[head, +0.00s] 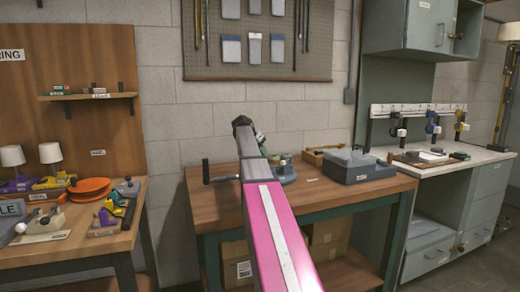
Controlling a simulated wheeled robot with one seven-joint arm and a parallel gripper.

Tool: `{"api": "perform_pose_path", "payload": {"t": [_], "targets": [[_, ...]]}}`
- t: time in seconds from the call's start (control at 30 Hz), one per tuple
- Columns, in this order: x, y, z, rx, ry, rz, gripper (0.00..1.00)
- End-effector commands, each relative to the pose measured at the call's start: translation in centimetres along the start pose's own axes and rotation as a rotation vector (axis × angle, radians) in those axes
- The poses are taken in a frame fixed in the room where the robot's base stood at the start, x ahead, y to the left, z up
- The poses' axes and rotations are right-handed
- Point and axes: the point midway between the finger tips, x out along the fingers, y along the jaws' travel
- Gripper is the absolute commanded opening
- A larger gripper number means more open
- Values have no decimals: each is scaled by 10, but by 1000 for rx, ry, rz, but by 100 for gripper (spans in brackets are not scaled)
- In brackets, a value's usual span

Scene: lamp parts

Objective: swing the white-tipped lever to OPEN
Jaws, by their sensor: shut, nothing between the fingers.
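Several small valve-like fittings hang from a white rail (418,109) above the right counter. On the left bench, a white ball (20,228) sits at the end of a short rod. I cannot tell which of these is the task's lever, and no OPEN mark is readable. My pink arm reaches up through the middle of the view to a dark joint. My gripper's fingers do not show; the arm may hide them.
The middle bench (224,193) carries a grey box (357,168) and small tools. The left bench (70,247) is crowded with an orange dish (90,188), lamps and coloured parts. A grey wall cabinet (405,25) hangs at upper right. Some floor shows between the middle bench and right counter.

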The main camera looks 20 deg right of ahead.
Motion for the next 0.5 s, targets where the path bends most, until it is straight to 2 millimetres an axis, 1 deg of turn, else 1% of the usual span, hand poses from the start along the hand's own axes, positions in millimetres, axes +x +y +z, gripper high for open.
{"api": "perform_pose_path", "payload": {"t": [0.03, 0.27, 0.3, 0.4, 0.5], "targets": [[11, 0, 1, -1, -2, 1, 0], [53, 0, 1, 0, -1, 0, 0], [55, 8, 2, 1, 0, 0, 0], [61, 21, 2, 1, -1, 0, 0], [65, 29, 1, 0, 0, -1, 0]]}}
